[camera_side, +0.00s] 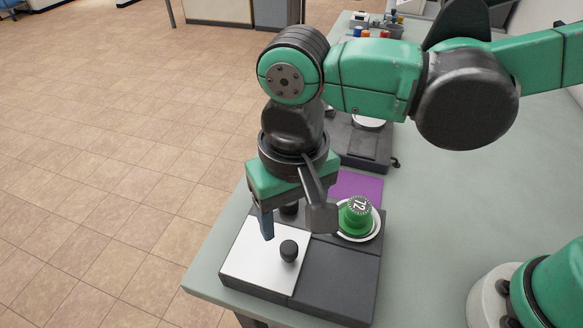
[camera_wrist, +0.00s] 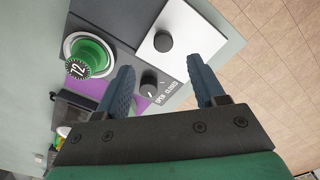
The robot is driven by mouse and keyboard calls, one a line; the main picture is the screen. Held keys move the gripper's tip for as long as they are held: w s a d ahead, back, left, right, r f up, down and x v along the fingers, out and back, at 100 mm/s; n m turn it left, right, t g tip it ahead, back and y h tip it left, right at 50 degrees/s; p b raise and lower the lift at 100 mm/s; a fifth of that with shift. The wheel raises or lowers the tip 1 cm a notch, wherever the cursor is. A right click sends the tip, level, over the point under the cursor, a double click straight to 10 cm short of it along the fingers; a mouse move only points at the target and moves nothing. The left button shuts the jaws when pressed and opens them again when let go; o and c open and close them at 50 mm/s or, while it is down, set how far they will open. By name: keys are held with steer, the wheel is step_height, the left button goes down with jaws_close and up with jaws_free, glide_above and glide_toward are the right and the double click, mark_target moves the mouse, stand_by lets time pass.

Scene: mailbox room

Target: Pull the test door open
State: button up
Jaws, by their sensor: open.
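A low box holds a white panel (camera_side: 262,262) with a round black knob (camera_side: 289,250); I take this panel for the test door, and it lies flat and shut. In the wrist view the white panel (camera_wrist: 187,38) and its knob (camera_wrist: 163,42) show beyond my fingers. A second dark knob (camera_wrist: 150,82), by an "OPEN CLOSED" label, shows between the fingers; in the side view my gripper partly hides it. My gripper (camera_wrist: 165,72) is open and empty above the box, apart from the white panel's knob. In the side view, one blue finger of my gripper (camera_side: 266,223) points down.
A green knob marked 72 (camera_side: 357,215) sits in a white ring beside my gripper. A purple panel (camera_side: 355,187) and a dark grey panel (camera_side: 338,280) adjoin it. More equipment (camera_side: 360,143) stands behind on the grey-green table (camera_side: 430,220). The table's left edge is near.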

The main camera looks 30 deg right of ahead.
mark_target(290, 246)
steer(key=shift+s+a+f, duration=0.15)
steer(key=shift+a+f, duration=0.1)
steer(key=shift+a, duration=0.1)
steer(key=shift+f, duration=2.65)
jaws_close()
steer(key=shift+d, duration=0.1)
